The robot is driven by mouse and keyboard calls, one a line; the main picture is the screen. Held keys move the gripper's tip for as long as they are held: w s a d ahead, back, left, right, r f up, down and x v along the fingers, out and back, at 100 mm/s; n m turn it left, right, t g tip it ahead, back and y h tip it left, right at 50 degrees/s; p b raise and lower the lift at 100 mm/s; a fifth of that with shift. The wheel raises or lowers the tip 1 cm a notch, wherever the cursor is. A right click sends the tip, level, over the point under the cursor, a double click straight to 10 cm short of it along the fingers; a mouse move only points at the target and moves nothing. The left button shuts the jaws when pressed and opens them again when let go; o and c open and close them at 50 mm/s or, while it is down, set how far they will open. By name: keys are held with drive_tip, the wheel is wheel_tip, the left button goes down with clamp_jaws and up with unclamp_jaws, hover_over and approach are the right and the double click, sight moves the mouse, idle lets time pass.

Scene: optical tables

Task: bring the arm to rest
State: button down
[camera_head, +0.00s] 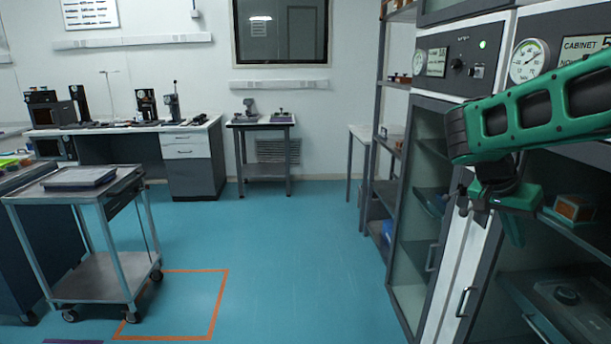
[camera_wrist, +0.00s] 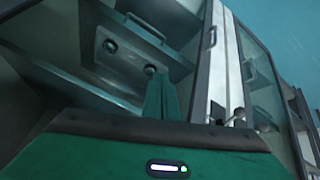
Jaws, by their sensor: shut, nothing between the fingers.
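My green and black arm (camera_head: 540,112) reaches in from the right edge of the head camera view, in front of the cabinets. My gripper (camera_head: 514,236) hangs below its end, pointing down, beside the cabinet front. In the wrist view, the fingers of my gripper (camera_wrist: 165,90) are together with nothing between them. Part of the gripper is hard to make out against the dark cabinet.
The cabinet (camera_head: 424,180) on the right has glass doors; a small orange-brown box (camera_head: 574,208) sits on a shelf. A steel cart (camera_head: 98,275) holding a grey tray (camera_head: 80,177) stands at left. The blue floor (camera_head: 300,260) between is clear.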

drive_tip(key=s+a+f+n+y, duration=0.2)
drive_tip(key=s, duration=0.7)
drive_tip(key=s+a+f+n+y, duration=0.2)
drive_tip(key=s+f, duration=0.1)
drive_tip(key=s, duration=0.6)
drive_tip(key=s+a+f+n+y, duration=0.1)
drive_tip(key=s+a+f+y, duration=0.1)
drive_tip(key=s, duration=0.7)
drive_tip(key=shift+f+n+g+y, duration=0.4)
drive_tip(key=shift+f, duration=0.15)
drive_tip(key=shift+s, duration=0.15)
